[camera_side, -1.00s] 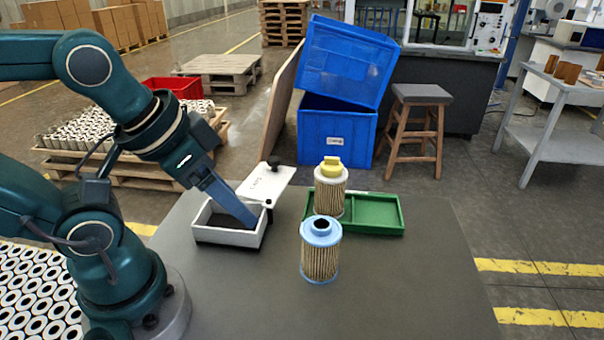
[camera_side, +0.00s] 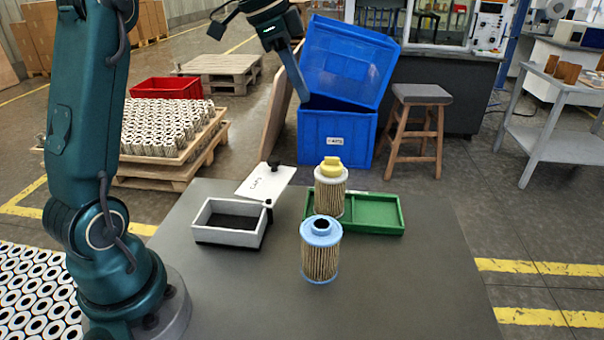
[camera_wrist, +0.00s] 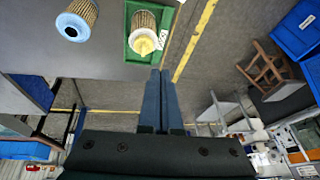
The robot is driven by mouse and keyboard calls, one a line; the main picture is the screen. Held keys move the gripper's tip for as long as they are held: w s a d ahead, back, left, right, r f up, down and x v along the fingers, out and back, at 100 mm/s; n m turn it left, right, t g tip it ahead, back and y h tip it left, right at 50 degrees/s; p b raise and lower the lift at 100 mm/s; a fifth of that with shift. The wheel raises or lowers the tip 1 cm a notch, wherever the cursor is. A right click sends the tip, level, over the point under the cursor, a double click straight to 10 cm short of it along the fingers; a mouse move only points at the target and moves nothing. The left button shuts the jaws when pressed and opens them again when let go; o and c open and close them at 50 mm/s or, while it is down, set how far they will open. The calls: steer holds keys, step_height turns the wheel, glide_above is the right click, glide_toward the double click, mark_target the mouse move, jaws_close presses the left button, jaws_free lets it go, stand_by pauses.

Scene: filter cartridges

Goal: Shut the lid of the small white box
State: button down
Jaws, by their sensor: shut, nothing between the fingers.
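The small white box (camera_side: 213,234) stands on the grey table in the side view, with a dark inside. Its lid (camera_side: 262,183), a white plate with a black knob and printed letters, is swung open and lies tilted back behind the box. My gripper (camera_side: 303,97) is raised high, well above and behind the lid, in front of the blue crates in the picture. Its blue fingers (camera_wrist: 162,75) are shut and empty in the wrist view. The box is not seen in the wrist view.
A green tray (camera_side: 375,228) holds a yellow-capped filter (camera_side: 330,195) in its left compartment; its right compartment is empty. A blue-topped filter (camera_side: 320,262) stands on the table in front of it. The table's front is clear.

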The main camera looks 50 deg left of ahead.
steer(key=n, duration=0.2)
glide_above(289, 168)
step_height(289, 168, down, 6)
steer(key=shift+g, duration=0.4)
steer(key=x, duration=0.3)
steer(key=s+x, duration=0.1)
steer(key=x, duration=0.5)
steer(key=shift+s+a+f, duration=0.2)
steer(key=shift+s+f, duration=0.05)
steer(key=shift+f, duration=0.25)
steer(key=shift+s+a+f, duration=0.1)
steer(key=shift+s+a, duration=0.2)
steer(key=shift+s, duration=0.3)
steer(key=shift+s+a+f, duration=0.1)
steer(key=shift+s+a, duration=0.2)
steer(key=shift+s, duration=0.25)
steer(key=shift+s+a, duration=0.1)
steer(key=shift+s+a+n, duration=0.15)
steer(key=shift+a+n, duration=0.05)
steer(key=shift+n, duration=0.1)
